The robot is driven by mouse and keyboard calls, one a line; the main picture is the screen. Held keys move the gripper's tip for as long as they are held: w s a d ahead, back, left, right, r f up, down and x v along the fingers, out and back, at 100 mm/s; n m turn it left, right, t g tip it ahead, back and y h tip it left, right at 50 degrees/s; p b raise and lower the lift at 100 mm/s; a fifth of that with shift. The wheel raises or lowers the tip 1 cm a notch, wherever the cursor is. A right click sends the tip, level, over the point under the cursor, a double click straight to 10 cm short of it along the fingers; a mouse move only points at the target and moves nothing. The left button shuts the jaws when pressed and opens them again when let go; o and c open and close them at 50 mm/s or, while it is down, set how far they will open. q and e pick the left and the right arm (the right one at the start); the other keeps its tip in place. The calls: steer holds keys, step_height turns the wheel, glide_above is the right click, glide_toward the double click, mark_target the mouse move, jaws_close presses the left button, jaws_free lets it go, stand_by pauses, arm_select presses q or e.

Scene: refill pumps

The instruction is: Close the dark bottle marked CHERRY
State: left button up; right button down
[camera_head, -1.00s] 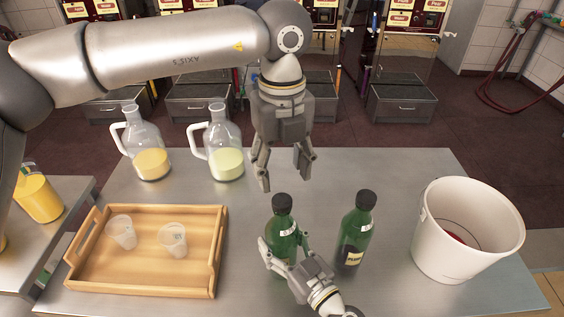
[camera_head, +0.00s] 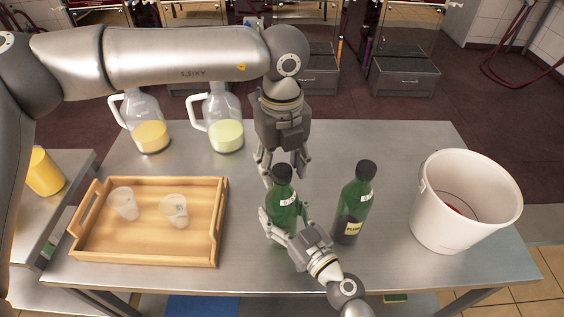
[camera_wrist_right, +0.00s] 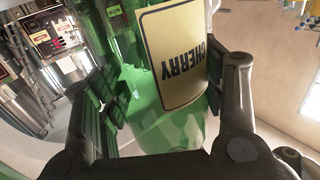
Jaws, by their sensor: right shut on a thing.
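The CHERRY bottle (camera_head: 282,198) is green glass with a dark cap on top and stands upright on the steel table. Its cream CHERRY label (camera_wrist_right: 180,58) shows upside down in the right wrist view. My right gripper (camera_head: 288,222) is shut on this bottle's body from the front; its fingers flank the glass in the right wrist view too. My left gripper (camera_head: 281,165) points down at the dark cap (camera_head: 282,171), with its fingers apart on either side. Whether they touch the cap, and how tightly the cap sits, I cannot tell.
A second green bottle (camera_head: 353,205) with a dark cap stands close to the right. A white bucket (camera_head: 465,215) is farther right. A wooden tray (camera_head: 215,240) with two clear cups is at left. Two glass jugs (camera_head: 146,132) (camera_head: 225,130) stand behind.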

arm_select(q)
steer(key=c, duration=0.8)
steer(key=m, duration=0.6)
steer(key=shift+m, duration=0.3)
steer(key=m, duration=2.1)
steer(key=shift+c, duration=0.2)
steer(key=o, duration=1.2)
